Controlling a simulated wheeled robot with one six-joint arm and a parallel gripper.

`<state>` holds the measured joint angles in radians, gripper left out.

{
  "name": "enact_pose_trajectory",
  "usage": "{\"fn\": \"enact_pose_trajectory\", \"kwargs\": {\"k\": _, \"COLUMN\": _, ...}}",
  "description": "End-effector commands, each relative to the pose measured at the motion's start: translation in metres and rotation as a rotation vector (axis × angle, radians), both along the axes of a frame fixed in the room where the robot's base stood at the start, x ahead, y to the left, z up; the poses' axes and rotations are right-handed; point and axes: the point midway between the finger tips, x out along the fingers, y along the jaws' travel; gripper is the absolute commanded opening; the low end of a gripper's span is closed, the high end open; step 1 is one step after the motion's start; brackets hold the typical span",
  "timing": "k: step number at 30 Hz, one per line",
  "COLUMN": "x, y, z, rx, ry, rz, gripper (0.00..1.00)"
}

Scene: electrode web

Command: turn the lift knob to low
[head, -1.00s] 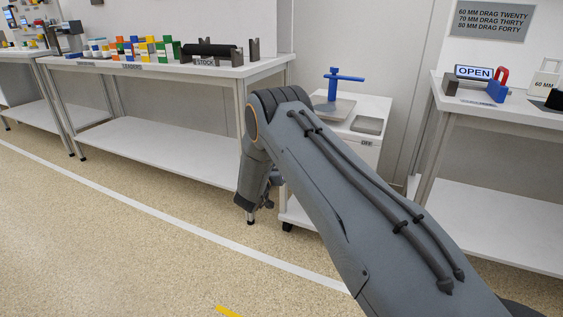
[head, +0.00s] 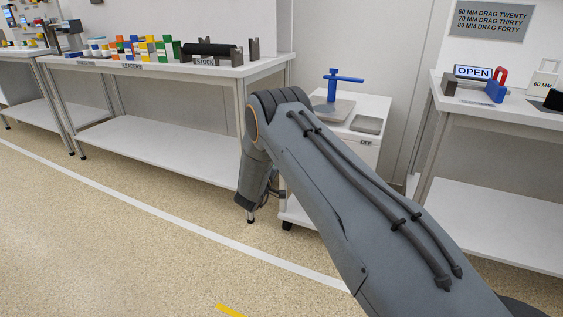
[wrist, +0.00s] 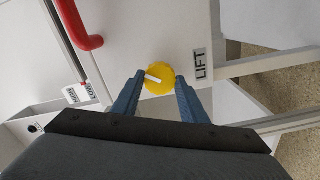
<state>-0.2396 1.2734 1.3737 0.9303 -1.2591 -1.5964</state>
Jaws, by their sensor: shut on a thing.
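The lift knob (wrist: 160,78) is a round yellow knob with a white pointer bar, on a white panel in the wrist view. A LIFT label (wrist: 200,64) is to its right. The pointer bar points to the upper left of the knob's middle, slightly tilted. My gripper (wrist: 160,82) has its two blue fingers on either side of the knob, shut on it. In the head view my arm hides the knob and the gripper's fingertips.
A red handle (wrist: 80,30) stands out from the panel at upper left in the wrist view. In the head view a white cabinet (head: 368,150) with a blue-handled device (head: 333,86) stands behind my arm. Benches stand left and right; the left floor is clear.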

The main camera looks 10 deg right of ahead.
Motion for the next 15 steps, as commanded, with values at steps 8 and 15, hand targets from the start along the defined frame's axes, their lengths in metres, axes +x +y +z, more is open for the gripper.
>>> {"fn": "enact_pose_trajectory", "kwargs": {"k": 8, "x": 0.0008, "y": 0.004, "z": 0.0005, "rx": -0.21, "ry": 0.152, "rz": 0.008, "gripper": 0.17}}
{"fn": "enact_pose_trajectory", "kwargs": {"k": 15, "x": 0.0008, "y": 0.0039, "z": 0.0009, "rx": -0.363, "ry": 0.261, "rz": 0.008, "gripper": 0.17}}
